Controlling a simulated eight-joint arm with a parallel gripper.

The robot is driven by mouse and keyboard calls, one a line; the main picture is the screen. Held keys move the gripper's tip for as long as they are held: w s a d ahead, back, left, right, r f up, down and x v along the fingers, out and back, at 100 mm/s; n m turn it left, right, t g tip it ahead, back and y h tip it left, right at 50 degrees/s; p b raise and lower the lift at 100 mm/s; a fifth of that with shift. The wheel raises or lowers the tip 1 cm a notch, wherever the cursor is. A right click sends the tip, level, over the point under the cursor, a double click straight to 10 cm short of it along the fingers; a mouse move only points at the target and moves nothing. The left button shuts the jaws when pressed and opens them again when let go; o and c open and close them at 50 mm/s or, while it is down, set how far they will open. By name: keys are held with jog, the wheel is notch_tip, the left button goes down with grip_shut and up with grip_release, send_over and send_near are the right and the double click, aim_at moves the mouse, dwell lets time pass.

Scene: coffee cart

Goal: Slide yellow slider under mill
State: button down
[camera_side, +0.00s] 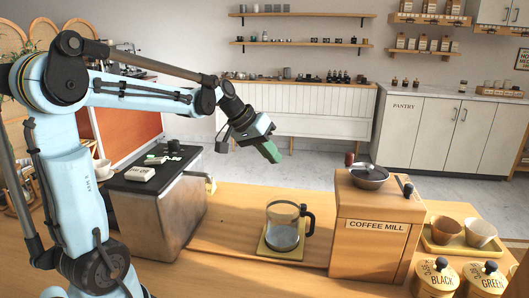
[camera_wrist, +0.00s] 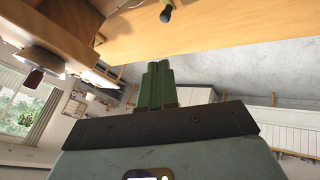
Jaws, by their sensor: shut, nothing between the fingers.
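The yellow slider (camera_side: 289,255) is a flat square plate on the wooden counter, left of the mill. A glass carafe (camera_side: 283,236) with a dark handle and wooden collar stands on it and hides most of it. The wooden mill (camera_side: 375,235), labelled COFFEE MILL, stands to the right, apart from the slider. My gripper (camera_side: 271,154) is shut and empty, in the air above and behind the carafe. Its green fingers fill the middle of the wrist view (camera_wrist: 157,84). The wrist view also shows the mill's metal bowl (camera_wrist: 40,61) at the left. The slider cannot be made out there.
A metal box machine (camera_side: 160,215) with a dark top stands left on the counter. A tray (camera_side: 443,248) with two cups and the BLACK (camera_side: 436,277) and GREEN (camera_side: 484,279) canisters stand right of the mill. The counter between machine and carafe is clear.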

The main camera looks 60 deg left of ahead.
jog(key=shift+w+d+f, duration=0.15)
jog(key=shift+w+f, duration=0.85)
jog(key=shift+f, duration=1.6)
jog(key=shift+w+d+f, duration=0.15)
jog(key=shift+w+f, duration=0.9)
jog(key=shift+f, duration=1.5)
jog(key=shift+w+d+f, duration=0.15)
jog(key=shift+w+f, duration=0.85)
jog(key=shift+f, duration=1.6)
jog(key=w+d, duration=0.6)
jog(key=shift+w+d, duration=0.35)
